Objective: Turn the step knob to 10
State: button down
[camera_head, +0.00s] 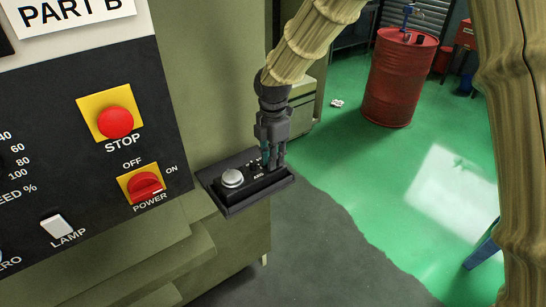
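A small black control box (263,188) sits on a dark ledge beside the large panel. A round silver knob (232,178) stands on its left part. Small white markings show on the box, too small to read surely. My gripper (273,166) points down over the right part of the box, to the right of the silver knob. Its fingertips are at or just above the box top and hide what lies under them. I cannot tell whether they hold anything, nor which control is the step knob or where it points.
The panel on the left carries a red STOP button (116,122), a red POWER knob (145,186) and a white LAMP switch (57,229). A red drum (399,78) stands on the green floor at the back. Floor right of the box is mostly clear.

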jog(key=shift+m, duration=0.4)
jog(key=m+p, duration=0.1)
jog(key=m, duration=0.2)
jog(key=shift+m, duration=2.5)
jog(key=c, duration=1.3)
grip_release()
notch_tip(320, 180, up, 12)
jog(key=shift+r, duration=0.1)
